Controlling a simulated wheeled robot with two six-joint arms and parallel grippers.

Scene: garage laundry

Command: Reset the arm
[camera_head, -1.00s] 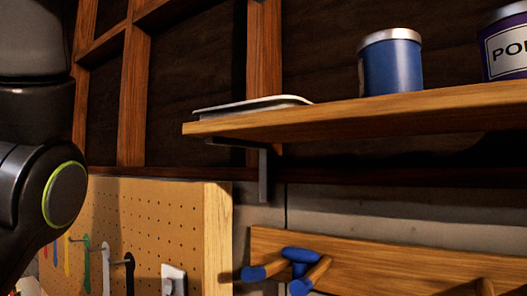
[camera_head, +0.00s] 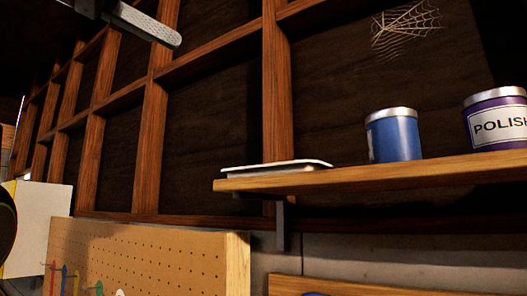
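Part of my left gripper (camera_head: 145,22) shows at the top left edge in the head view. A grey, textured finger points down to the right, in front of the dark framed wall, with a dark piece beside it. The rest of this gripper is cut off by the top edge, so its opening does not show. Nothing is seen held at the visible finger. A dark rounded part of my arm shows at the far left edge. My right gripper is out of view.
A wooden shelf (camera_head: 400,178) at right holds a flat white-rimmed item (camera_head: 277,166), a blue can (camera_head: 394,138) and a purple polish can (camera_head: 497,120). A pegboard (camera_head: 150,255) with hanging tools is below left. A cobweb (camera_head: 405,28) hangs upper right.

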